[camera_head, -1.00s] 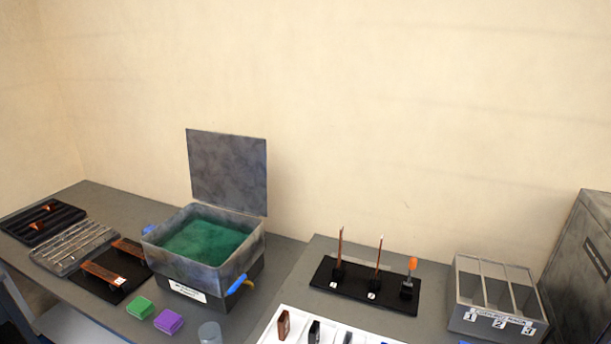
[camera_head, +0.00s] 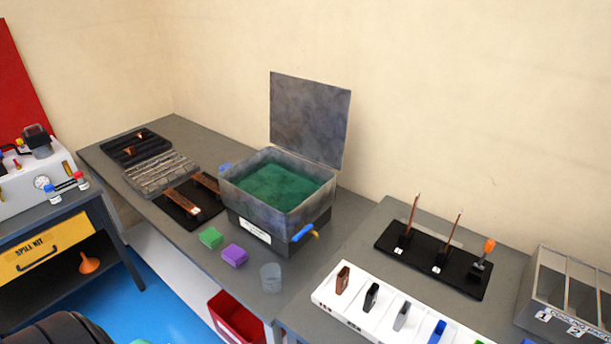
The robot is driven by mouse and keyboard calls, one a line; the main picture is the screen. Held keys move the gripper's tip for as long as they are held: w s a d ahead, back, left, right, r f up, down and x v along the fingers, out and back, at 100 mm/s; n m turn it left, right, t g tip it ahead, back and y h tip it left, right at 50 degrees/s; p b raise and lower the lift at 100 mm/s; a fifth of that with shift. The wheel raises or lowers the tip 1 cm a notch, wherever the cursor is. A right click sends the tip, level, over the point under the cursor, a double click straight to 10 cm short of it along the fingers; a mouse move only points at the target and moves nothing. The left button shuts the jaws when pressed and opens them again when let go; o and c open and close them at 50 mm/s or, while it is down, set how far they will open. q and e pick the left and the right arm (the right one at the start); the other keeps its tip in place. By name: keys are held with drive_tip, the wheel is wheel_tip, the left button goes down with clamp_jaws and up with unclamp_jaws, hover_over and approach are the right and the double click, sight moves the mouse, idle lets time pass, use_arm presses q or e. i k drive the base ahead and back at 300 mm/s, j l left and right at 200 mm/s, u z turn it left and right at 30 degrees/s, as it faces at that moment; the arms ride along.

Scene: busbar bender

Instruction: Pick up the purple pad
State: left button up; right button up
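The purple pad (camera_head: 234,255) lies flat near the front edge of the grey bench (camera_head: 222,281). Neither of my grippers shows in the head view.
A black plate with copper bars (camera_head: 189,207) and a metal rack (camera_head: 159,173) lie left of the tank. A white tray with several coloured pieces (camera_head: 378,319) is at the right front. A red bin (camera_head: 234,318) stands below the bench edge. A spill kit cabinet (camera_head: 50,248) is at left.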

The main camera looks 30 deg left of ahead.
sight(235, 255)
drive_tip(key=u, duration=1.55)
